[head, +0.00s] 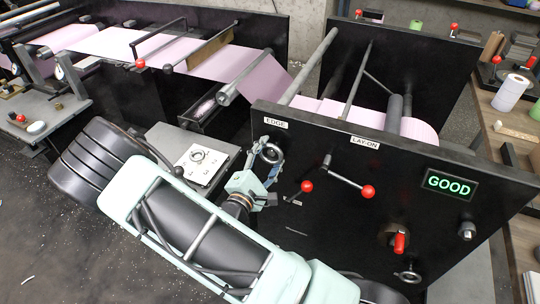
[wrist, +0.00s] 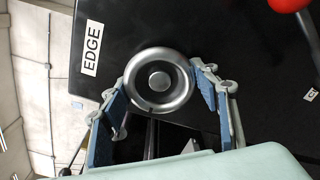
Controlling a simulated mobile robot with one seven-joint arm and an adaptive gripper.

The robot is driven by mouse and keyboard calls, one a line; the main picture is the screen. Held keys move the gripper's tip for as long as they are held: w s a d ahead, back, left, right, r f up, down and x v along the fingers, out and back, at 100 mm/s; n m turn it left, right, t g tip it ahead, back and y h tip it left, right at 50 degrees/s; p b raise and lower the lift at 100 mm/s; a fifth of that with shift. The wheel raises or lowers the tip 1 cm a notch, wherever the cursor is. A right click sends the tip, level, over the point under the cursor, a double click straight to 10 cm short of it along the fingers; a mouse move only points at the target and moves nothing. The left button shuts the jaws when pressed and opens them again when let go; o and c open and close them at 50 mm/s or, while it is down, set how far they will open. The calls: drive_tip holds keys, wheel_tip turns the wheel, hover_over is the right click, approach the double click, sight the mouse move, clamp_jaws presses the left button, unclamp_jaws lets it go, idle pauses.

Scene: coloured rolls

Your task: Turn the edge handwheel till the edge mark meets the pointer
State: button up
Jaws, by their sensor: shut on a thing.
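The edge handwheel (head: 271,153) is a silver ring with a round hub on the black machine panel, below the white EDGE label (head: 275,123). In the wrist view the handwheel (wrist: 158,54) faces me, with the EDGE label (wrist: 91,48) at its left. My gripper (head: 268,160) is shut on the handwheel, with one blue-padded finger on either side of its rim. A small dark nick shows at the rim's lower edge in the wrist view; I cannot tell if it is the edge mark. I cannot make out the pointer.
A lever with a red knob (head: 369,191) sits right of the wheel under the LAY-ON label (head: 365,143). Another red knob (head: 307,186) is close to my gripper. A green GOOD display (head: 449,185) is lit. Pink web (head: 215,62) runs over rollers behind the panel.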

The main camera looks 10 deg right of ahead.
idle(0.4)
drive_tip(key=o, duration=1.1)
drive_tip(key=shift+o, duration=0.2)
drive_tip(key=v, duration=1.2)
